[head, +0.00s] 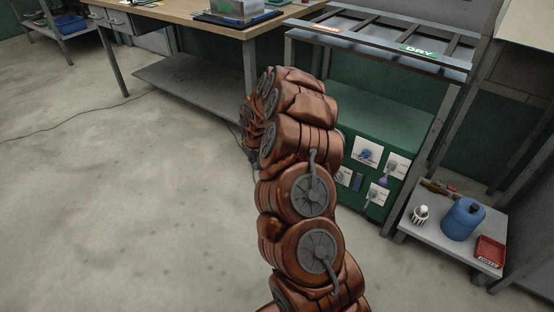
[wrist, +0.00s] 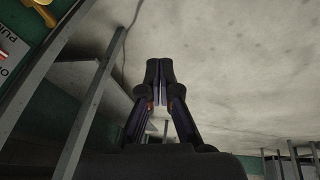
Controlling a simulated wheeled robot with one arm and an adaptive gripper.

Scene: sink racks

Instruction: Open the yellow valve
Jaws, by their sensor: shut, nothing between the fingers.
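A yellow, brass-coloured part (wrist: 38,12) that looks like the yellow valve shows at the top left corner of the wrist view. It is cut off by the frame edge, so its position cannot be told. My gripper (wrist: 158,68) is shut and empty, with its dark fingertips together over the grey floor. It is apart from the yellow part, which is off to the left of it. In the head view my copper-coloured arm blocks part of the green cabinet front, and the valve cannot be made out there.
A green cabinet (head: 385,120) with socket-like panels stands under the rack marked DRY (head: 419,51). Grey metal legs (wrist: 88,115) run close on the left of the wrist view. The floor at left is clear.

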